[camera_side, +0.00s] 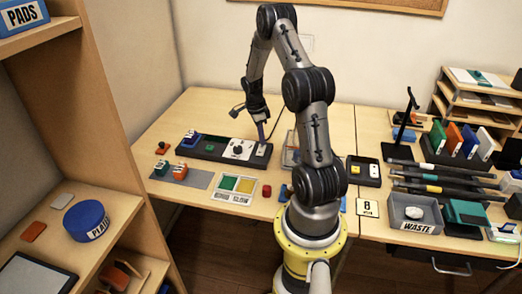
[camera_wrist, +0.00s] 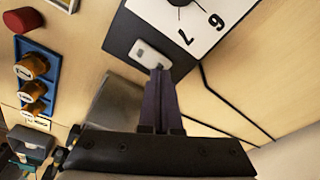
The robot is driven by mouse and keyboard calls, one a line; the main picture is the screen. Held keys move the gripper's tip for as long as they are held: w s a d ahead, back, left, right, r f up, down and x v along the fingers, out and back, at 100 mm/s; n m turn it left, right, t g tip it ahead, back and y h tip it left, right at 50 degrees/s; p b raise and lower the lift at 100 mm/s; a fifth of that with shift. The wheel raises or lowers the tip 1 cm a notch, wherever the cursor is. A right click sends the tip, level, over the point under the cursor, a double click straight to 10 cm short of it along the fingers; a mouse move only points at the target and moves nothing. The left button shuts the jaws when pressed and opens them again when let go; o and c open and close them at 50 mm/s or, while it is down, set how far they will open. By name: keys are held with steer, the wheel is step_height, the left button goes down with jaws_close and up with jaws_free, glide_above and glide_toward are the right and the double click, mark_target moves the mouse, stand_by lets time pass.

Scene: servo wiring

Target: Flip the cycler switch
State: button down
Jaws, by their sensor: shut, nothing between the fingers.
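In the wrist view a small pale grey switch (camera_wrist: 146,52) sits on the end of a dark panel, beside a white plate (camera_wrist: 185,18) with numbers. In the side view the long dark panel (camera_side: 215,155) lies on the table, with the pale switch piece (camera_side: 262,151) at its right end and the white dial plate (camera_side: 238,149) beside it. My gripper (camera_wrist: 160,72) is shut and empty, pointing down, with its fingertips at the near edge of the switch. In the side view my gripper (camera_side: 262,139) is over that end. I cannot tell whether it touches.
A grey mat (camera_side: 198,181) with small blocks lies at the left. Black rods (camera_side: 430,178) and a waste bin (camera_side: 414,225) are on the right table.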

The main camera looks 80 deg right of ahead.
mark_target(261, 146)
steer(key=shift+f, duration=0.65)
stand_by(0.3)
steer(key=shift+r, duration=3.55)
